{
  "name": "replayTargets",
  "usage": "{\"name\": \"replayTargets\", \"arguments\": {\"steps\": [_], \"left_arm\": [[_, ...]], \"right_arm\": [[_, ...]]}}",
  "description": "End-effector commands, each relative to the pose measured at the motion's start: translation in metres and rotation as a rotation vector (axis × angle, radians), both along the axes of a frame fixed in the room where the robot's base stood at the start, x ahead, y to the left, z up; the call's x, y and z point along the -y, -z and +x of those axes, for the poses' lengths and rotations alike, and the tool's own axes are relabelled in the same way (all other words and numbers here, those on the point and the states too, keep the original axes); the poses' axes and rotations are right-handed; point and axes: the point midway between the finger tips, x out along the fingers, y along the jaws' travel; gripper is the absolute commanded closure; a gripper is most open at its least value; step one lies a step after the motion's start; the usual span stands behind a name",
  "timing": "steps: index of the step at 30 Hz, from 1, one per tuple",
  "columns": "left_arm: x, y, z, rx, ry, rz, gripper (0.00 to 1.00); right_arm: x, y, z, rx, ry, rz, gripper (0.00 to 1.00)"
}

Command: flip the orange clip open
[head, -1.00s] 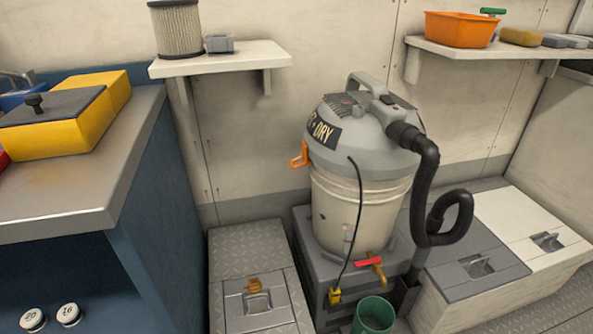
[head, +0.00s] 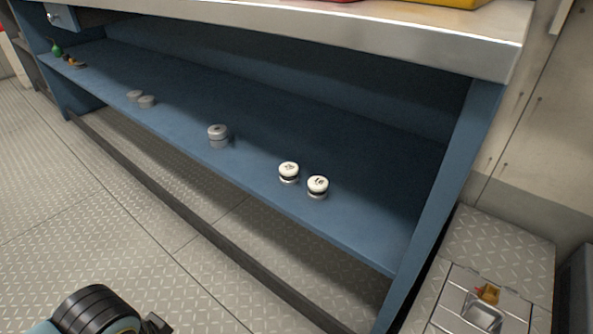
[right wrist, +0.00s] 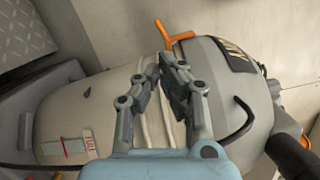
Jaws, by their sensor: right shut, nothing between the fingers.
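The orange clip (right wrist: 172,42) shows in the right wrist view, at the rim between the pale drum (right wrist: 105,118) and the grey lid (right wrist: 245,95) of the wet and dry vacuum. Its arm sticks out from the vacuum's side. My right gripper (right wrist: 168,68) is shut and empty, its fingertips just below the clip in the picture. I cannot tell whether they touch it. The head view shows neither the clip nor the vacuum's drum. My left gripper's fingers are not visible; only part of an arm of mine shows at the bottom left there.
A blue shelf (head: 240,175) under a metal worktop (head: 400,30) holds two white-topped weights (head: 289,172) and several grey ones. A plated locker (head: 500,250) with a recessed latch stands at the right. Open plated floor (head: 80,200) lies at the left. A black hose (right wrist: 290,155) bends beside the lid.

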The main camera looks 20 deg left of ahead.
Motion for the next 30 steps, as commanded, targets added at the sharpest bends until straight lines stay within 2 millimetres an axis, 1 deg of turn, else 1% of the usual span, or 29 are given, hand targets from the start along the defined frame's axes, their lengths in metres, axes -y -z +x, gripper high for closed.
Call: {"name": "replayTargets", "arguments": {"steps": [1, 4, 7, 16, 19, 23, 30], "left_arm": [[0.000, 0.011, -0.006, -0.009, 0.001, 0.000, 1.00], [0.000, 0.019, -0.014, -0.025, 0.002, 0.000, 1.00], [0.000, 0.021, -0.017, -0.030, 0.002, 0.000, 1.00], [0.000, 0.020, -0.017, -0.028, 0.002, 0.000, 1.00], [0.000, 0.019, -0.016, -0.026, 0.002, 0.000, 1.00], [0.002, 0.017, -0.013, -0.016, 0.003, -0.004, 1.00], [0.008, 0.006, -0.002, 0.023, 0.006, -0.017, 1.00]], "right_arm": [[0.001, 0.009, 0.002, 0.001, -0.010, -0.014, 1.00], [0.004, 0.011, 0.006, 0.003, -0.013, -0.031, 1.00], [0.004, 0.011, 0.007, 0.005, -0.014, -0.034, 1.00], [0.004, 0.010, 0.008, 0.005, -0.014, -0.034, 1.00], [0.004, 0.010, 0.012, 0.005, -0.013, -0.034, 1.00], [0.005, 0.010, 0.028, 0.008, -0.012, -0.033, 1.00], [0.007, 0.010, 0.072, 0.005, -0.012, -0.032, 1.00]]}}
